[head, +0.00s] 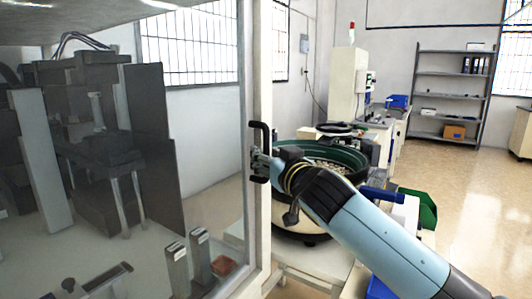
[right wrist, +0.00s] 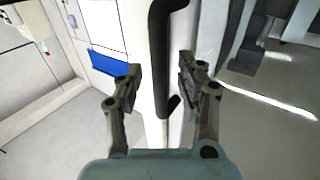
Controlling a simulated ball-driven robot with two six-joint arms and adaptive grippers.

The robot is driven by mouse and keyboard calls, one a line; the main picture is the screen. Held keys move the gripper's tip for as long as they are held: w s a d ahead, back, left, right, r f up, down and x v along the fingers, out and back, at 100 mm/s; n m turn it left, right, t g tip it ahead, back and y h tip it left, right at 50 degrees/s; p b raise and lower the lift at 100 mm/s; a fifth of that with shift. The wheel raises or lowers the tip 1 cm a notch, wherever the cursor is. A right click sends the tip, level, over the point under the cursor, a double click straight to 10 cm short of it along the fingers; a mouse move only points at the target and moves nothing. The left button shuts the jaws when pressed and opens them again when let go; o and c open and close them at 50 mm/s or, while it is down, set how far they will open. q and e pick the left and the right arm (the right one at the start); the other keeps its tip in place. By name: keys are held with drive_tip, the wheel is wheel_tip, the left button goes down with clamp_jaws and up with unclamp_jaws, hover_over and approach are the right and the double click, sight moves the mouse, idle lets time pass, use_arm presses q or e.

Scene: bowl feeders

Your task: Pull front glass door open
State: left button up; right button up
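The front glass door (head: 205,130) fills the left of the head view, a clear pane with a pale upright frame (head: 255,60). A black bar handle (head: 263,130) stands upright on that frame. My right gripper (head: 257,163) is at the handle, its arm coming in from the right. In the right wrist view the two fingers of my right gripper (right wrist: 160,78) are apart, one on each side of the black handle (right wrist: 160,45) and pale frame. I see no clear finger contact with the handle. My left gripper is not in view.
Behind the glass are grey machine parts (head: 100,130) and metal posts (head: 176,268). A green-rimmed bowl feeder (head: 345,160) stands right of the door, close behind my right arm. A grey shelf (head: 448,90) is at the back. The floor (head: 470,190) at the right is clear.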

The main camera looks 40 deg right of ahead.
drive_tip(key=shift+w, duration=0.5)
drive_tip(key=shift+c, duration=0.3)
clamp_jaws()
drive_tip(key=shift+d, duration=0.15)
